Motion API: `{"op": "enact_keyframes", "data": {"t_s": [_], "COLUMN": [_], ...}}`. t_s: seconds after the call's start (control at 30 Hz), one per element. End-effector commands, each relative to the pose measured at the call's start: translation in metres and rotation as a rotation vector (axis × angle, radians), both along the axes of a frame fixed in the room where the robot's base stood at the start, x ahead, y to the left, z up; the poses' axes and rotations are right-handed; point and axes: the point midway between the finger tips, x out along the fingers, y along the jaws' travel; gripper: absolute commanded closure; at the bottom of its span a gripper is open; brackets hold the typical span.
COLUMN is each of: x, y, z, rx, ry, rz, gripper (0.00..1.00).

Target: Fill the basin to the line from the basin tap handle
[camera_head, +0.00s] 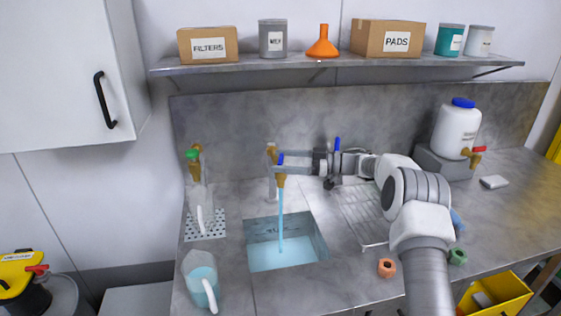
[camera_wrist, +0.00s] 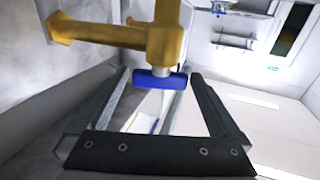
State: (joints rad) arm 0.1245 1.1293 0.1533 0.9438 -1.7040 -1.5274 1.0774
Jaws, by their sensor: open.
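The basin (camera_head: 312,232) is sunk into the grey counter, with blue water in its bottom. Small dark marks show on its back wall, too small to read against the water level. A stream of water falls into it from the brass basin tap (camera_head: 271,151). The blue basin tap handle (camera_head: 281,158) is at the tap's front; in the wrist view the blue handle (camera_wrist: 160,79) lies between my fingertips. My gripper (camera_head: 284,162) reaches in from the right. Its two fingers stand apart on either side of the handle; contact is unclear in the wrist view (camera_wrist: 160,76).
A green-handled tap (camera_head: 193,155) stands left over a perforated drain plate (camera_head: 205,231). A jug (camera_head: 200,277) of blue liquid is front left. A ribbed drainboard (camera_head: 362,212) lies right of the basin under my arm. A white drum (camera_head: 456,128) stands back right. A loaded shelf (camera_head: 340,63) hangs above.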

Motion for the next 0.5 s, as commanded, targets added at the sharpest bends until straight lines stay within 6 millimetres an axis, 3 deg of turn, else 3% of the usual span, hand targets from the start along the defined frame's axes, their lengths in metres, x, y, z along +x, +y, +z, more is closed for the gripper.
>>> {"op": "enact_keyframes", "data": {"t_s": [0.5], "x": [-0.003], "y": [-0.119], "z": [-0.002], "rx": [-0.001], "ry": [-0.001], "rz": [-0.003], "gripper": [0.0]}}
